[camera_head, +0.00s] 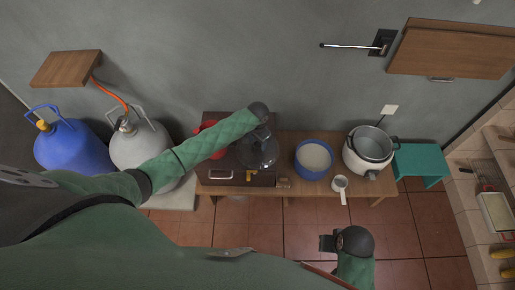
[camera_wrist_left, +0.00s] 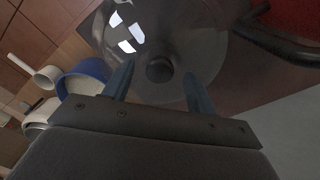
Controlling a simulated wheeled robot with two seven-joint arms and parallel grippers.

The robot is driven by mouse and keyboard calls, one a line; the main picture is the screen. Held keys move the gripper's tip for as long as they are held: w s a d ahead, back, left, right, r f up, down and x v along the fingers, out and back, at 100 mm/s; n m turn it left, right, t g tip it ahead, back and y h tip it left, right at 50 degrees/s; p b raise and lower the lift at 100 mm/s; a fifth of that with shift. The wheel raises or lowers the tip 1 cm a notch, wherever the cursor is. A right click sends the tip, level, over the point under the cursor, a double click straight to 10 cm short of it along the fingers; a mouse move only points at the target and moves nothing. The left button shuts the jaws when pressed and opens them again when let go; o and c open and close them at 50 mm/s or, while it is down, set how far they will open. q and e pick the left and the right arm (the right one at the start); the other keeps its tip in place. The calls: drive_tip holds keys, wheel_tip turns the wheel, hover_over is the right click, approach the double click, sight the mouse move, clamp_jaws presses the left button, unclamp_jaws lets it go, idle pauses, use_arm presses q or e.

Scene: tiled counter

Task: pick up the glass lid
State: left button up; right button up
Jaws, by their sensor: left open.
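The glass lid (camera_head: 258,157) is round and clear with a dark knob. It lies over a dark pan or burner on the low wooden bench, and I cannot tell exactly what it rests on. In the left wrist view the lid (camera_wrist_left: 190,35) fills the upper middle, with its black knob (camera_wrist_left: 159,69) between my fingers. My left gripper (camera_wrist_left: 158,88) is open, one finger on each side of the knob, with visible gaps. In the head view my left gripper (camera_head: 262,132) is above the lid's back part. My right gripper (camera_head: 327,243) is low in front of the bench, away from the lid.
A blue pot (camera_head: 313,174) with pale contents, a white ladle-like cup (camera_head: 341,184) and a white cooker (camera_head: 382,170) stand to the right on the bench. A red object (camera_head: 207,125) is partly behind my left arm. Gas cylinders (camera_head: 70,148) stand left; a teal stool (camera_head: 421,160) stands right.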

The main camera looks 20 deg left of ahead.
use_arm(q)
drive_tip(key=shift+f, duration=0.1)
drive_tip(key=shift+c, duration=0.3)
drive_tip(key=c, duration=1.1)
clamp_jaws()
